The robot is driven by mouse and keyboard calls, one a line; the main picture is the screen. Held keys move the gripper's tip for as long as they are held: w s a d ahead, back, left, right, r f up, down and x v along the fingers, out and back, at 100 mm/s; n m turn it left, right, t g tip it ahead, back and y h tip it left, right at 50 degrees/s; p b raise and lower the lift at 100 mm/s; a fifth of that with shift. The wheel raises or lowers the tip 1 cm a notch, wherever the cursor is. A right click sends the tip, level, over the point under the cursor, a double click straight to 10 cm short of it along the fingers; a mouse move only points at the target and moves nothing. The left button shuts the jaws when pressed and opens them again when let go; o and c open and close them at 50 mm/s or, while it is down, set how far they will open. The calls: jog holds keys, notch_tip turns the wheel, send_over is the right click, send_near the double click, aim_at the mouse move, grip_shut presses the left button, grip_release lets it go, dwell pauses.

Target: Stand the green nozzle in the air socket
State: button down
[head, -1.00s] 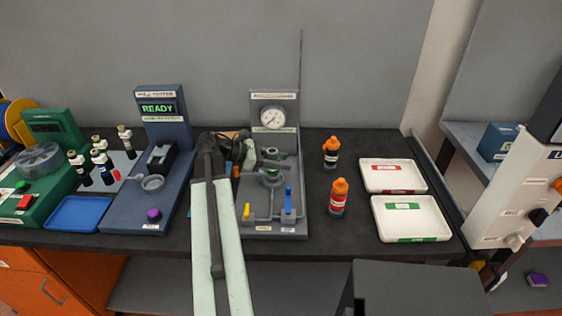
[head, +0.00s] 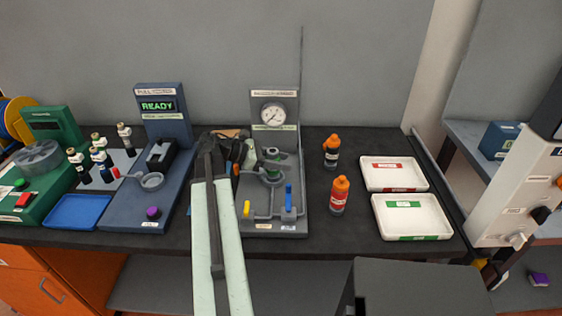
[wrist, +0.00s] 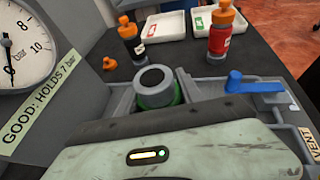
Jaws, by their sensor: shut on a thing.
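The green nozzle (wrist: 155,90) shows in the wrist view as a grey tube with a dark open top and a green band, just beyond my gripper's pale shell. It looks roughly upright. In the head view its green part (head: 271,155) is small, above the round grey socket (head: 271,177) of the gauge stand. My gripper (head: 268,160) is at the nozzle and shut on it; the fingertips are mostly hidden. Whether the nozzle's foot is inside the socket or just above it cannot be told.
The gauge panel (wrist: 25,60) rises close on the left in the wrist view. A blue valve lever (head: 288,197) and a yellow one (head: 246,209) stand at the front of the stand. Two orange-capped bottles (head: 339,197) and white trays (head: 411,217) are to the right.

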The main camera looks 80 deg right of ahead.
jog(key=shift+f, duration=0.1)
jog(key=c, duration=1)
grip_release()
jog(key=shift+c, duration=0.2)
jog(key=p+v, duration=0.4)
jog(key=v, duration=0.7)
